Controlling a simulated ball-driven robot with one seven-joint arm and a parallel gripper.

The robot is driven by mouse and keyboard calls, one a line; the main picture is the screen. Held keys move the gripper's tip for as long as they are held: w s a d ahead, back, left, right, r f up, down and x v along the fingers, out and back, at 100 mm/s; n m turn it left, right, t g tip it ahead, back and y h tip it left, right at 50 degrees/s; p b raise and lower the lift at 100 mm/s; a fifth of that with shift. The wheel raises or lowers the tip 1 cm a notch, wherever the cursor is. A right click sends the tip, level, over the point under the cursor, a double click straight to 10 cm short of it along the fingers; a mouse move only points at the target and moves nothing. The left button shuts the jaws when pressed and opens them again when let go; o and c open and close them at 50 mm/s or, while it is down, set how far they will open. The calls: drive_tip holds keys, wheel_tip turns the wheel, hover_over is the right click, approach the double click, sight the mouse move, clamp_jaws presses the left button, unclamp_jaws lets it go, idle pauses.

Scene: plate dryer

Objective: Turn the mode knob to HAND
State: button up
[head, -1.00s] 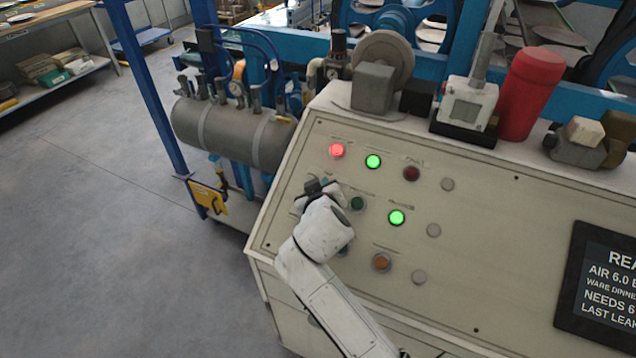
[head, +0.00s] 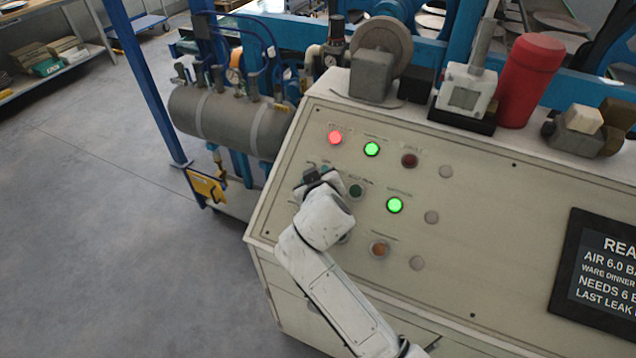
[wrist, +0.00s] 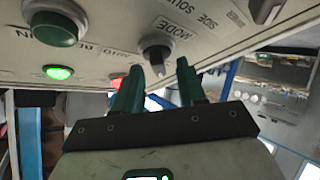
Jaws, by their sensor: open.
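The mode knob (wrist: 154,52) shows in the wrist view as a dark round knob with a grey pointer, under a printed MODE label (wrist: 176,30). An AUTO label (wrist: 118,82) is partly visible to its left; I cannot make out a HAND label. My gripper (wrist: 159,75) is open, with one green finger on each side of the knob's pointer. I cannot tell whether either finger touches it. In the head view my gripper (head: 318,178) is at the left part of the sloped control panel (head: 480,235), and my arm hides the knob there.
A green button (wrist: 55,24) and a lit green lamp (wrist: 58,72) are left of the knob in the wrist view. In the head view, a lit red lamp (head: 335,137) is above my gripper. A dark display (head: 605,265) sits at the right. Floor left of the cabinet is clear.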

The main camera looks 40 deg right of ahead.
drive_tip(key=b+v, duration=0.1)
drive_tip(key=v, duration=0.9)
drive_tip(key=shift+a, duration=0.1)
